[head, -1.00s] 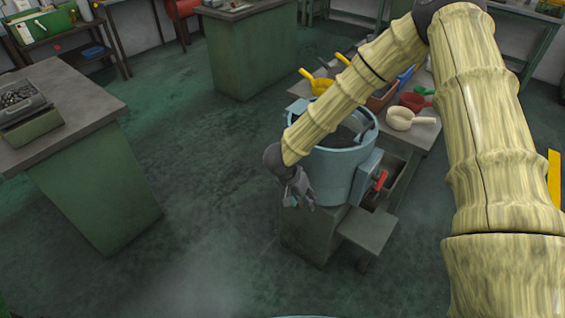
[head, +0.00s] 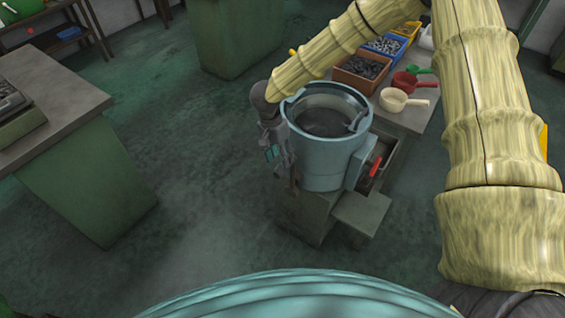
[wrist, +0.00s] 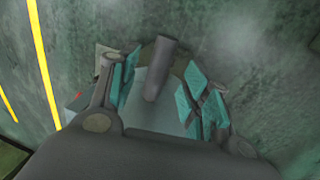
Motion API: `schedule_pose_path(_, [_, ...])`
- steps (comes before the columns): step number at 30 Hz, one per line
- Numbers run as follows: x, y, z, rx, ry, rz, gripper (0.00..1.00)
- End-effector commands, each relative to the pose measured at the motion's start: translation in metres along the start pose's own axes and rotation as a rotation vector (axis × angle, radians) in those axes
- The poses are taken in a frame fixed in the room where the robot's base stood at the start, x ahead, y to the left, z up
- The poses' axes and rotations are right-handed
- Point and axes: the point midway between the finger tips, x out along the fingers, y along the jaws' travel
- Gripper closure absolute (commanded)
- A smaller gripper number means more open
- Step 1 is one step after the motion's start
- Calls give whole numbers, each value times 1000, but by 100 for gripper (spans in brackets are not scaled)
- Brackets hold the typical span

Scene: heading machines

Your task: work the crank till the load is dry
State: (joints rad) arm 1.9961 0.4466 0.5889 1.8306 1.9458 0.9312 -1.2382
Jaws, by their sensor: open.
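The light blue tub (head: 325,160) stands on a low grey-green stand in the head view. Dark grey matter (head: 325,122) shows inside its open top. A red lever (head: 375,167) sits on its right side. My gripper (head: 278,162) hangs at the tub's left side, pointing down. In the wrist view a grey cylindrical grip, seemingly the crank handle (wrist: 161,66), stands between the two teal-padded fingers of my gripper (wrist: 165,88). The fingers are open, with gaps on both sides of the grip. The crank's arm is mostly hidden in the head view.
A bench behind the tub holds a brown bin of dark parts (head: 361,69), a cream scoop (head: 400,100) and a red scoop (head: 408,82). A small shelf (head: 360,212) juts out at the tub's front right. A green cabinet (head: 85,185) stands left, with clear floor between.

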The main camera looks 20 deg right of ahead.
Motion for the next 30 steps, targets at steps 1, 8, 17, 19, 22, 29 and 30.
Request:
schedule_pose_path(1, [8,1,-1,1,0,5,52])
schedule_pose_path(8, [36,2,-2,4,-1,4,52])
schedule_pose_path(17, [47,2,-3,5,-1,1,52])
schedule_pose_path(19, [47,2,-3,6,-1,1,52])
schedule_pose_path(22, [47,2,-3,6,-1,1,52])
schedule_pose_path(29, [47,2,-3,6,-1,2,94])
schedule_pose_path(30, [47,2,-3,6,-1,2,100])
